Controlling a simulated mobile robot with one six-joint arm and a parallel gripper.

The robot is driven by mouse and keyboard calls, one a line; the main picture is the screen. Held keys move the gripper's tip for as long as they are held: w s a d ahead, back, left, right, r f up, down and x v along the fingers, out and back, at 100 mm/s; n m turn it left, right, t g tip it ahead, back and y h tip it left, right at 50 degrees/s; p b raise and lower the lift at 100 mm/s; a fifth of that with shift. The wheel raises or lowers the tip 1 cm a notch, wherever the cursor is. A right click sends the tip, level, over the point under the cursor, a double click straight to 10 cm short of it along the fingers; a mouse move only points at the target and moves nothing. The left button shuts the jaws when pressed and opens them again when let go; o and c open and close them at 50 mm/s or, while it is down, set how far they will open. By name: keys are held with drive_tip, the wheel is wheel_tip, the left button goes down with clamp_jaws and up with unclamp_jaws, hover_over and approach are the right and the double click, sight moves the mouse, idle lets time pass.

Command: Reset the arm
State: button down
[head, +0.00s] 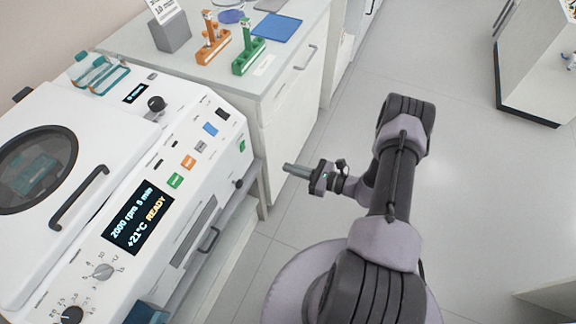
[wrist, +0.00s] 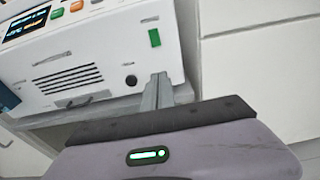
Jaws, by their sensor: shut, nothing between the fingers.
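My gripper (head: 290,169) is at the end of my folded arm in the head view, above the floor and to the right of the white centrifuge machine (head: 190,225). The fingers are shut with nothing between them and point left toward the bench. In the wrist view the closed fingers (wrist: 157,85) stand up in the middle, in front of the machine's vented side (wrist: 105,50). They look apart from it, though the exact distance cannot be told.
The white bench (head: 280,100) holds an orange tube rack (head: 212,48), a green tube rack (head: 247,60), a blue mat (head: 278,27) and a grey block with a sign (head: 172,35). The machine's lid (head: 50,150) is closed. Open floor (head: 460,190) lies to the right.

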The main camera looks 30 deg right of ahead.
drive_tip(key=s+a+r+n+g, duration=0.2)
drive_tip(key=a+r+n+g, duration=0.4)
drive_tip(key=r, duration=0.6)
drive_tip(key=s+a+r+n+g, duration=0.2)
drive_tip(key=a+r+n+g, duration=0.45)
drive_tip(key=r, duration=0.65)
drive_tip(key=s+a+r+n+t+h, duration=0.1)
drive_tip(key=s+r+n+t+h, duration=0.4)
drive_tip(key=s, duration=1.1)
wheel_tip(320, 180, up, 8)
drive_tip(key=n+h, duration=0.3)
drive_tip(key=n, duration=0.3)
drive_tip(key=shift+a+r+t+h, duration=0.25)
drive_tip(key=shift+a+t+h, duration=0.05)
drive_tip(key=shift+t+h, duration=0.1)
